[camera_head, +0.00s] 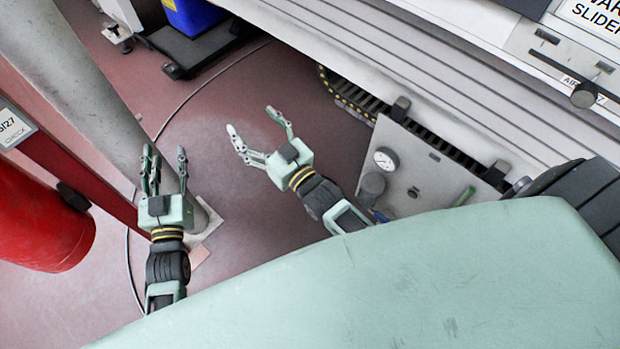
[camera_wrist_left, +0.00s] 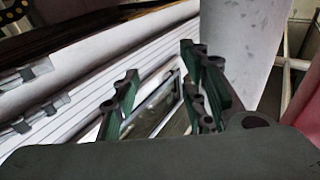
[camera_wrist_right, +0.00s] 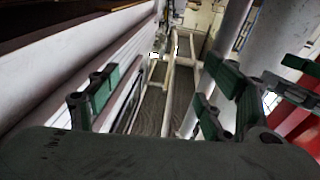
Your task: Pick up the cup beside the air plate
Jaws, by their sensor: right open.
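In the head view a small plate (camera_head: 571,81), partly covered and reading what looks like "AIR", is on the machine's front at the upper right. A dark grey round piece (camera_head: 584,95) sits just beside it; I cannot tell whether it is a cup or a knob. My right gripper (camera_head: 252,122) is open and empty above the floor, well left of that plate. My left gripper (camera_head: 165,160) is further left, fingers up and apart, empty. Both grippers' fingers also show in the left wrist view (camera_wrist_left: 160,90) and right wrist view (camera_wrist_right: 160,95), with nothing between them.
A grey panel with a gauge (camera_head: 386,159) and a grey cylinder (camera_head: 373,184) stands right of my right gripper. A grey post (camera_head: 90,85) and red cylinder (camera_head: 40,225) are at the left. A cable (camera_head: 205,85) curves across the open floor.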

